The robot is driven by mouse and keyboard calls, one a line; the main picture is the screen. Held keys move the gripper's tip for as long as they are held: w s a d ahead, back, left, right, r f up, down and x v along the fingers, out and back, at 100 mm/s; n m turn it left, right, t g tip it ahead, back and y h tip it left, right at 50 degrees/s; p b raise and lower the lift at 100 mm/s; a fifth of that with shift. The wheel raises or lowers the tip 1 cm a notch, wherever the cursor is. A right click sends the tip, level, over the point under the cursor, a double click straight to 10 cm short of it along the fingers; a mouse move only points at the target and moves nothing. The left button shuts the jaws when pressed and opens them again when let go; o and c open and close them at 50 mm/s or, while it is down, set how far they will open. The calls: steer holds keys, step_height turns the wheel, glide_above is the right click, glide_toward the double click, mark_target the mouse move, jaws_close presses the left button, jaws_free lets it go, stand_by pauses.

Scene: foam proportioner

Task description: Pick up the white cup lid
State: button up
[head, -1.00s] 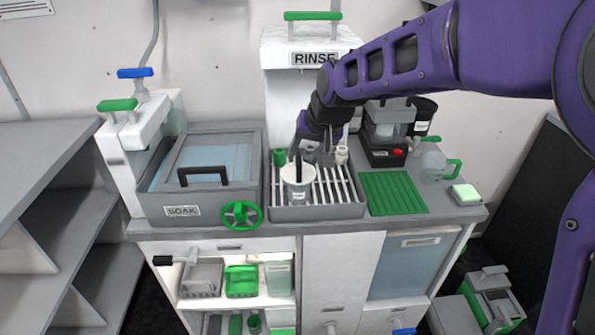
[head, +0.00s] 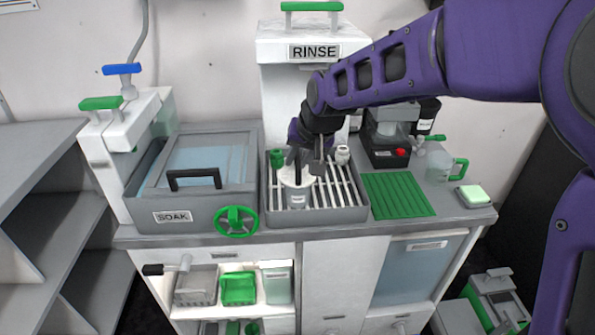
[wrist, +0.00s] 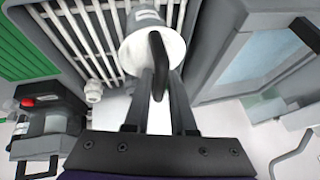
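The white cup lid (head: 290,178) sits on a white cup (head: 298,200) in the slatted rinse tray. Its upright black handle (wrist: 157,50) shows in the wrist view, where the white lid (wrist: 138,50) lies behind it. My gripper (head: 305,163) is right over the lid. In the wrist view my gripper's two fingers (wrist: 162,78) are spread, one on each side of the handle, with a gap between them. Whether either finger touches the handle I cannot tell.
The soak basin (head: 222,208) stands left, with a green wheel (head: 236,220). A green mat (head: 398,195) lies clear at right.

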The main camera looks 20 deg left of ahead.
jaws_close()
